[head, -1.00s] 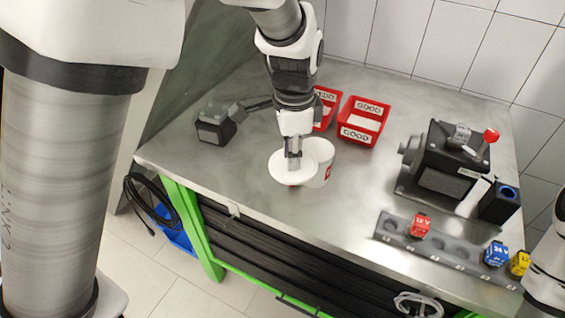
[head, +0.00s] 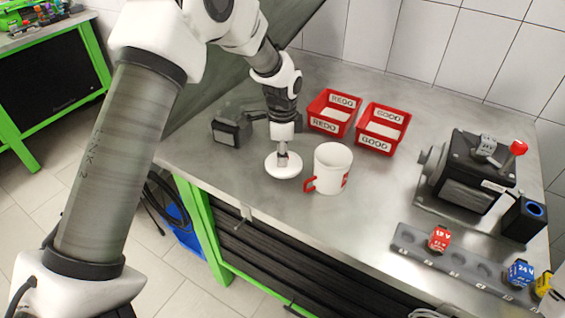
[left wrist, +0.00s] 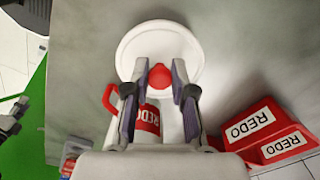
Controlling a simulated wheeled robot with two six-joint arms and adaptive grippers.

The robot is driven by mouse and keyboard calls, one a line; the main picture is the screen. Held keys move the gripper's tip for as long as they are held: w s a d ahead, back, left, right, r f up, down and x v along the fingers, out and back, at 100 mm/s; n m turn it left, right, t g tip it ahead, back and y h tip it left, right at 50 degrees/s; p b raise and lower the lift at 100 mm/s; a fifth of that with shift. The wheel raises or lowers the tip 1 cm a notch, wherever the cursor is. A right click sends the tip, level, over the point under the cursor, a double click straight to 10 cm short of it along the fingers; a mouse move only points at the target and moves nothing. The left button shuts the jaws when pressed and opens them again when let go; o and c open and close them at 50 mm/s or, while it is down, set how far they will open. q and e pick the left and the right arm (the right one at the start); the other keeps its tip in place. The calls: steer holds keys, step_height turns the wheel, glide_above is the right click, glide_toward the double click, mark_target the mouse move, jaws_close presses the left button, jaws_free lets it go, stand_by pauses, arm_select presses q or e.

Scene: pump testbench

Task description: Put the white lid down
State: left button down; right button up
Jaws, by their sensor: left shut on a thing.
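The white lid (head: 283,168) is a round disc, at or just above the table, left of the mug; I cannot tell whether it touches the surface. In the left wrist view the lid (left wrist: 158,40) shows its red knob (left wrist: 160,77) between my fingers. My left gripper (head: 282,150) points down and is shut on the lid's knob; it also shows in the left wrist view (left wrist: 159,82). The white mug (head: 331,170) with a red handle stands upright and open to the right of the lid.
Red bins marked REDO (head: 332,113) and GOOD (head: 382,129) stand behind the mug. A dark device (head: 231,129) sits left of my gripper. A black pump unit (head: 470,172) and a grey rack (head: 455,262) with coloured blocks are at the right. The bench's middle is clear.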

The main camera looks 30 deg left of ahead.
arm_select(q)
step_height(320, 180, down, 3)
steer(key=shift+s+r, duration=0.15)
steer(key=shift+f, duration=0.35)
steer(key=c, duration=1)
jaws_free()
steer(key=shift+o, duration=0.2)
steer(key=shift+r, duration=0.15)
step_height(320, 180, up, 12)
steer(key=shift+r+b, duration=0.1)
steer(key=shift+b, duration=0.7)
